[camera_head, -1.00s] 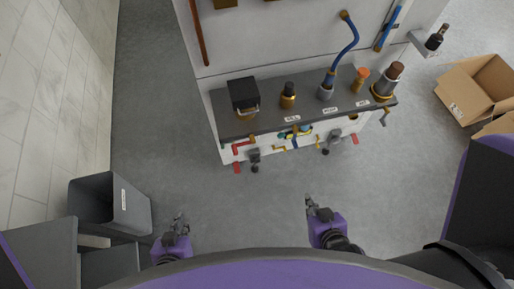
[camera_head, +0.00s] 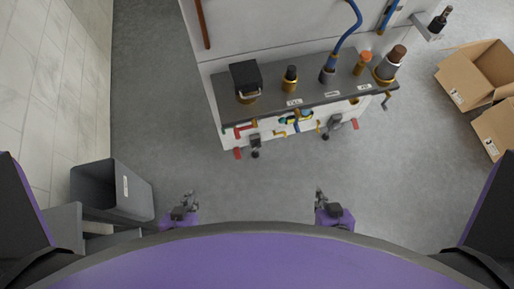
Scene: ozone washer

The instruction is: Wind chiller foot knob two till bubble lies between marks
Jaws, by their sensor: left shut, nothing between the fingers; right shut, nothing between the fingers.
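The ozone washer unit (camera_head: 273,103) stands ahead with a dark shelf along its front. Below the shelf, two dark foot knobs show near the floor, a left one (camera_head: 256,147) and a right one (camera_head: 328,131). Which of them is knob two cannot be told. The bubble and its marks are too small to make out. My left gripper (camera_head: 190,196) is shut and empty, low over the floor, below and left of the unit. My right gripper (camera_head: 320,193) is shut and empty, below the right foot knob and apart from it.
A grey bin (camera_head: 118,190) stands on the left by the tiled wall. Open cardboard boxes (camera_head: 476,72) lie on the right. Red levers (camera_head: 238,153) and coloured pipes stick out below the shelf. Grey floor (camera_head: 255,190) between my grippers and the unit is clear.

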